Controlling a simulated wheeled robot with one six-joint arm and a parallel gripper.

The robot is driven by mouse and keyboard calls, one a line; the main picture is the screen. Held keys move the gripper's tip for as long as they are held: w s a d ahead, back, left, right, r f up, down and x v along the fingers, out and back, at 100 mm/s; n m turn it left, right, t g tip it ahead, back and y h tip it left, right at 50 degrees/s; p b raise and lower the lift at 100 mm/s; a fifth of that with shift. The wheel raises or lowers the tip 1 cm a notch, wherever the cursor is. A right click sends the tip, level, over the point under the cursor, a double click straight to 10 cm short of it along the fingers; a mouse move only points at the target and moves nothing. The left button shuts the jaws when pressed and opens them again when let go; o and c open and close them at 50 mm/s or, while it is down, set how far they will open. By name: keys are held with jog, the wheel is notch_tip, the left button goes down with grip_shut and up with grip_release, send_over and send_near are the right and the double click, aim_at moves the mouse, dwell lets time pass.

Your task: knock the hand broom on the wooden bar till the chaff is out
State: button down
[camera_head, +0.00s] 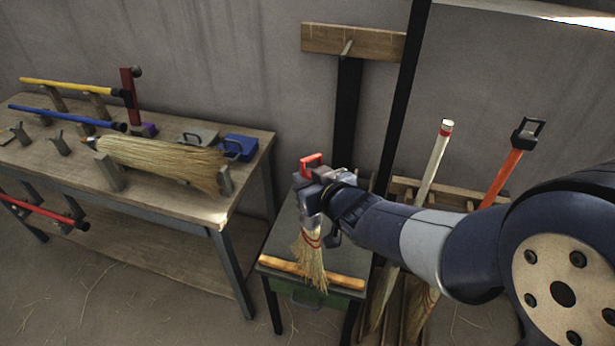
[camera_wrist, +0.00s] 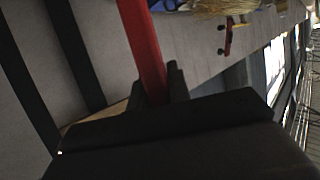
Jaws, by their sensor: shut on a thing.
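The hand broom (camera_head: 311,260) has pale straw bristles with red binding and a red handle end with a loop. It hangs bristles down. My gripper (camera_head: 312,194) is shut on its handle, and the red handle (camera_wrist: 143,40) also shows between the dark fingers (camera_wrist: 165,90) in the wrist view. The wooden bar (camera_head: 345,281) lies along the front of a small dark stand. The bristles overlap the bar in the head view; I cannot tell whether they touch it. Any chaff in the bristles is too small to make out.
A bench (camera_head: 180,205) at left holds a large straw bundle (camera_head: 155,155), yellow and blue rods and a blue box (camera_head: 238,147). Long brooms (camera_head: 500,178) lean in a rack at right. A black post (camera_head: 404,100) rises behind my arm. Straw bits lie on the floor.

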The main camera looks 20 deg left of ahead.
aim_at(307, 159)
notch_tip(307, 159, up, 5)
jog(key=p, duration=0.4)
jog(key=shift+p, duration=0.35)
jog(key=shift+r, duration=0.1)
